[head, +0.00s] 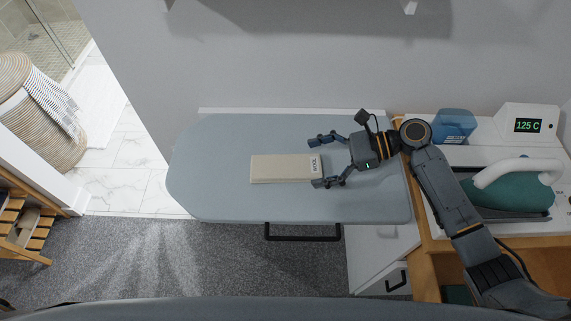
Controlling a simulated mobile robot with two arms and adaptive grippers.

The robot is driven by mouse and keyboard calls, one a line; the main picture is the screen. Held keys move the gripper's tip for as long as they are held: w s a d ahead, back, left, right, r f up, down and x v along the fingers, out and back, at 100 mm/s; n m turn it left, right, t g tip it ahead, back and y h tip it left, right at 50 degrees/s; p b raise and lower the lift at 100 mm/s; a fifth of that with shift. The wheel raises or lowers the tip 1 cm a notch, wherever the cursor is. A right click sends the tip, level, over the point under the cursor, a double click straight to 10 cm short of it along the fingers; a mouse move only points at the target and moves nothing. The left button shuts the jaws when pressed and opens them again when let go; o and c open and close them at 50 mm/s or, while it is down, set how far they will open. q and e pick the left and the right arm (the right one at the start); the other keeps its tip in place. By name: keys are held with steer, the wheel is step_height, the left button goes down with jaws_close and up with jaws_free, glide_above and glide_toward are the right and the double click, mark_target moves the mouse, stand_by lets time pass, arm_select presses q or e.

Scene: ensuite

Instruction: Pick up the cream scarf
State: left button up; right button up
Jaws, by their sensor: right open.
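The cream scarf (280,169) lies folded in a flat rectangle on the grey-blue ironing board (215,150). A small white label with dark lettering shows at its right end. My right gripper (314,161) is open, with its fingers pointing left at the scarf's right end. One fingertip is just beyond the scarf's far right corner and the other is by its near right corner. I cannot tell whether the fingers touch the scarf. My left gripper is not in view.
A green iron (508,195) with a white handle rests on its station at the right, by a display reading 125 C (528,125). A blue container (455,124) stands behind. A wicker basket (40,120) is far left. The board's left part is clear.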

mark_target(287, 165)
steer(key=shift+x, duration=0.75)
steer(key=shift+w+a+f, duration=0.2)
steer(key=shift+w+a, duration=0.05)
steer(key=shift+a, duration=0.05)
steer(key=shift+w+a+f+p, duration=0.15)
steer(key=shift+a+p, duration=0.2)
steer(key=shift+a, duration=0.2)
steer(key=x, duration=0.1)
steer(key=p+x, duration=0.1)
steer(key=x, duration=0.1)
steer(key=shift+w+a+f, duration=0.1)
steer(key=shift+w+a, duration=0.1)
steer(key=shift+a, duration=0.1)
steer(key=shift+a+f, duration=0.2)
steer(key=shift+a, duration=0.05)
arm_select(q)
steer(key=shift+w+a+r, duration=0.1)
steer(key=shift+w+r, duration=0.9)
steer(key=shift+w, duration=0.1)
arm_select(e)
steer(key=c, duration=1.3)
